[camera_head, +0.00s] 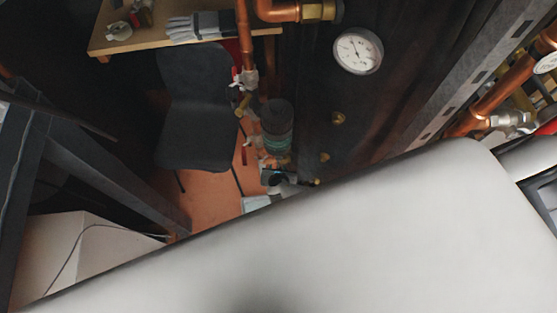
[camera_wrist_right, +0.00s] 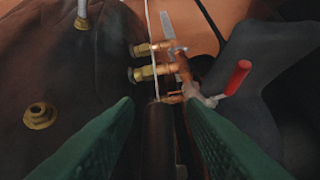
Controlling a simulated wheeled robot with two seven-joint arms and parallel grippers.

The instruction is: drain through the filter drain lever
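In the right wrist view a red-handled lever (camera_wrist_right: 237,77) sits on a silver valve, on copper pipework with brass fittings (camera_wrist_right: 150,72). I cannot tell whether it is the filter drain lever. My right gripper (camera_wrist_right: 158,100) has two green fingers spread apart, with the lever ahead and to the right, outside them. A dark cylindrical pipe shows between the fingers, and I see no grip on it. In the head view a dark cylinder with a greenish band (camera_head: 277,125), perhaps the filter, stands beside red levers, one upper (camera_head: 236,78) and one lower (camera_head: 243,155). My left gripper is not seen.
A large pale part of my own body covers the lower head view. A dark chair (camera_head: 195,110) stands left of the pipes, below a wooden table (camera_head: 135,43) with gloves. A round gauge (camera_head: 358,52) is on the dark tank at right. Copper pipes crowd the right.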

